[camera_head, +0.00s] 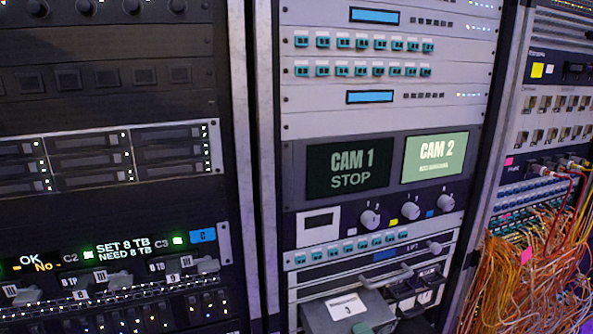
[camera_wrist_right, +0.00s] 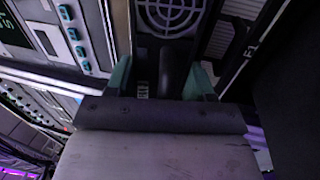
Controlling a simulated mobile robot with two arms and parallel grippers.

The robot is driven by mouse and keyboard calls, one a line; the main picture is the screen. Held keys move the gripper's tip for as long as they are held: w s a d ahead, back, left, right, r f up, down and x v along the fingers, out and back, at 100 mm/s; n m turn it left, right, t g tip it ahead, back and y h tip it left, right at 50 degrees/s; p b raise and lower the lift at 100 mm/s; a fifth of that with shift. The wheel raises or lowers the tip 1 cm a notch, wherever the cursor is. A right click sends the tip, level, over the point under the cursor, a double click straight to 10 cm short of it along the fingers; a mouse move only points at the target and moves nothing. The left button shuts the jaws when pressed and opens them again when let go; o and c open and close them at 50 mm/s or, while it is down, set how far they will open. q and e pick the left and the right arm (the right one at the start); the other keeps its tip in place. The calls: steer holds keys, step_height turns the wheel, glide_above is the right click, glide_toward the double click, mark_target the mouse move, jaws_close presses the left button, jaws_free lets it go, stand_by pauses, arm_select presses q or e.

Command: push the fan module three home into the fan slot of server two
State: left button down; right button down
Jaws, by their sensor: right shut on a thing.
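My right gripper (camera_wrist_right: 164,82) shows in the right wrist view, its teal fingertips closed on a dark handle (camera_wrist_right: 177,65). A round fan grille (camera_wrist_right: 172,14) is just beyond the handle, at the top edge; I take both as fan module three. How deep it sits in its slot cannot be seen. In the head view a pulled-out unit at lower centre, its front marked with what looks like a 2 (camera_head: 405,270), seems to be server two. A grey block with a white label reading 3 (camera_head: 347,306) is in front of it. My left gripper is not in view.
A control panel with knobs (camera_head: 370,217) and two screens sits above the unit. Orange cables (camera_head: 525,275) hang in the right rack. Drive bays (camera_head: 90,163) fill the left rack. A rack post (camera_head: 255,150) stands between.

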steer(key=r+p+v, duration=0.1)
steer(key=v, duration=0.6)
steer(key=shift+s+r, duration=0.3)
steer(key=shift+r, duration=0.2)
steer(key=shift+s+d, duration=0.1)
steer(key=shift+s+d+r, duration=0.1)
steer(key=shift+s, duration=0.15)
